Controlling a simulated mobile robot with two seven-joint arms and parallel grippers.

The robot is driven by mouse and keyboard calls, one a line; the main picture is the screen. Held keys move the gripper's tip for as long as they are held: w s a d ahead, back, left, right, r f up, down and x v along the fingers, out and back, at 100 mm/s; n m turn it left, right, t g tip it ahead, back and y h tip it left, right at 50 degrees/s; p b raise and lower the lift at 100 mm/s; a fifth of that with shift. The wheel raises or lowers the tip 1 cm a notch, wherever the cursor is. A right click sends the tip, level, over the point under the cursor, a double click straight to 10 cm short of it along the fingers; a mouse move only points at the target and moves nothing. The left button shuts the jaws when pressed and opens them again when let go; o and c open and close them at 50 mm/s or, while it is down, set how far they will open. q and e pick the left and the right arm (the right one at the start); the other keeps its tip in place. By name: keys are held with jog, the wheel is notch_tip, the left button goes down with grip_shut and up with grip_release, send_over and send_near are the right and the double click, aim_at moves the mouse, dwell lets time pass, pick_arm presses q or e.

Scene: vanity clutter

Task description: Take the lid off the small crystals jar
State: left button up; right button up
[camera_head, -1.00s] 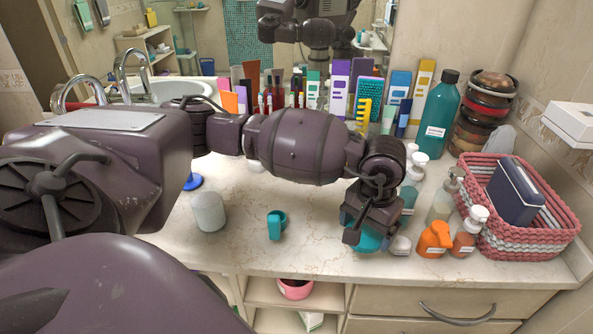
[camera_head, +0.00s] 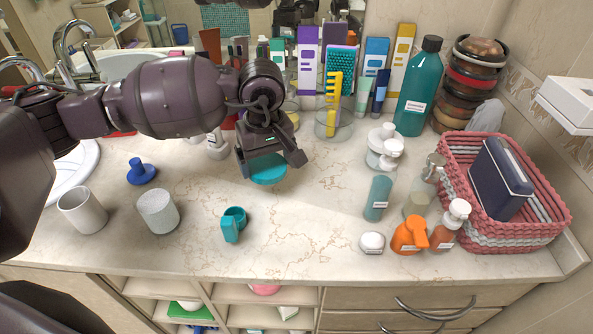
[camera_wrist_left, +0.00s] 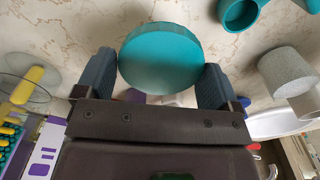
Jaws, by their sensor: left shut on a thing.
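My left gripper (camera_head: 268,163) is shut on a round teal lid (camera_head: 268,172), holding it by its rim with a finger on each side. The lid (camera_wrist_left: 160,60) fills the middle of the left wrist view between the two fingers. It appears to be above the counter, apart from other things. My right gripper is not in view.
A low white jar (camera_head: 372,242), an orange bottle (camera_head: 408,236) and a pink basket (camera_head: 540,225) stand at the right. Tubes and boxes line the mirror. The middle front counter (camera_head: 300,230) is clear.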

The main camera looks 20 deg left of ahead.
pick_arm(q)
jog(key=r+n, duration=0.1)
jog(key=n, duration=0.2)
jog(key=w+r+n, duration=0.1)
jog(key=n, duration=0.2)
jog(key=w+r+n, duration=0.1)
jog(key=r+n, duration=0.1)
jog(key=shift+w+d+n, duration=0.2)
jog(key=shift+d+n, duration=0.05)
jog(key=shift+n, duration=0.15)
notch_tip(320, 180, up, 6)
jog(key=w+n, duration=0.3)
jog(key=n, duration=0.9)
jog(key=n+b, duration=0.2)
jog(key=n, duration=0.3)
send_over(285, 180)
notch_tip(285, 180, down, 13)
jog(key=shift+s+f, duration=0.1)
jog(key=shift+f, duration=2.4)
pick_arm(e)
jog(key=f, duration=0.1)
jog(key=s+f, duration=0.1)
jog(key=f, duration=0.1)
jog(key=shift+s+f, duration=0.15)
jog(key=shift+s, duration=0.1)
pick_arm(q)
jog(key=shift+f, duration=0.15)
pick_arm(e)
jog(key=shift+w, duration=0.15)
